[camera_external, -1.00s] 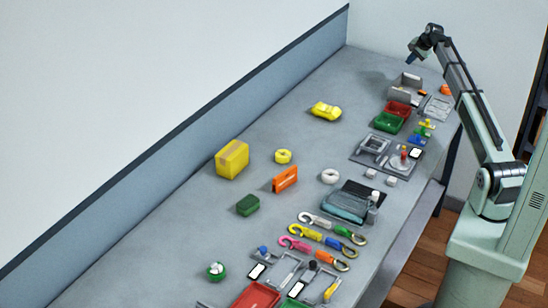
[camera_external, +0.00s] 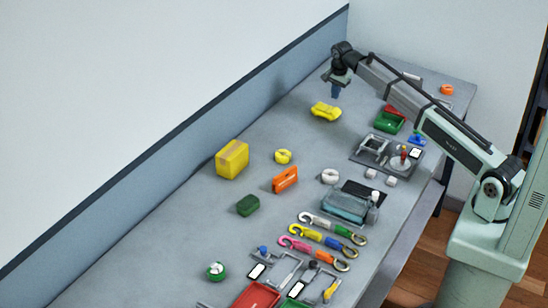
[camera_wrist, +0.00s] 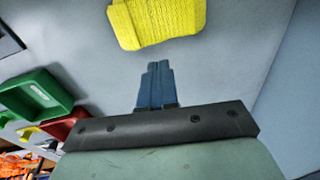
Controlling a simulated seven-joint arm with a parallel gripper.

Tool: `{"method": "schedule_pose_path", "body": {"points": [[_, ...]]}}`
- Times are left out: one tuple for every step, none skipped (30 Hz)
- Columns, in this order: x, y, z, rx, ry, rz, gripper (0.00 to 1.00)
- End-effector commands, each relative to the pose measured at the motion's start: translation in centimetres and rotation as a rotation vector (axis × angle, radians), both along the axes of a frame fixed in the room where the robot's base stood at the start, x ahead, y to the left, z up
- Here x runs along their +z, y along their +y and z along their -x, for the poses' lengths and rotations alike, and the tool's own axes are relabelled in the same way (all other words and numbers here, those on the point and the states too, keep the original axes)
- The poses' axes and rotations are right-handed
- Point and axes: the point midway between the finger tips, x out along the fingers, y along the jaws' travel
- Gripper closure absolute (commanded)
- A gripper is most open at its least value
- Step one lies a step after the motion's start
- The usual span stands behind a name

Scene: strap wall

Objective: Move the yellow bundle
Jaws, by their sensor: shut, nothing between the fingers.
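The yellow bundle (camera_external: 326,111) lies on the grey table toward its far end. In the wrist view it is a textured yellow block (camera_wrist: 155,22) at the top, cut off by the picture's edge. My gripper (camera_external: 336,92) is above the table, close over and slightly beyond the bundle in the external view. Its blue fingers (camera_wrist: 156,68) are together with nothing between them, and they point toward the bundle. I cannot tell the exact height of the fingertips over it.
A green bin (camera_external: 389,122) and a red bin (camera_external: 395,108) stand right of the bundle. A yellow box (camera_external: 232,159), a yellow ring (camera_external: 283,156) and an orange block (camera_external: 285,180) sit nearer the camera. The wall runs along the left side. The table around the bundle is clear.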

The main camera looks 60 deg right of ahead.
Motion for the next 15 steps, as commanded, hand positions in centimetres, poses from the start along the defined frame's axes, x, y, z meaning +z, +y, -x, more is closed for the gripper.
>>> {"method": "schedule_pose_path", "body": {"points": [[-0.2,2.3,-0.5,0.011,0.017,0.009,1.00],[-0.3,3.4,-0.8,0.014,0.027,0.015,1.00],[-0.4,4.9,-1.0,0.018,0.039,0.022,1.00],[-0.5,5.9,-1.1,0.020,0.048,0.029,1.00],[-0.6,7.0,-1.3,0.023,0.057,0.035,1.00],[-0.7,8.3,-1.4,0.024,0.066,0.042,1.00],[-0.8,9.2,-1.5,0.027,0.073,0.049,1.00],[-0.9,10.0,-1.6,0.028,0.080,0.054,1.00],[-0.9,11.1,-1.7,0.030,0.089,0.061,1.00],[-1.0,11.8,-1.7,0.031,0.094,0.066,1.00],[-1.0,12.4,-1.8,0.033,0.097,0.070,1.00],[-1.1,13.1,-1.8,0.032,0.103,0.077,1.00],[-1.1,13.6,-1.8,0.033,0.106,0.080,1.00],[-1.1,14.0,-1.8,0.033,0.108,0.083,1.00],[-1.1,14.4,-1.8,0.035,0.111,0.086,1.00]]}}
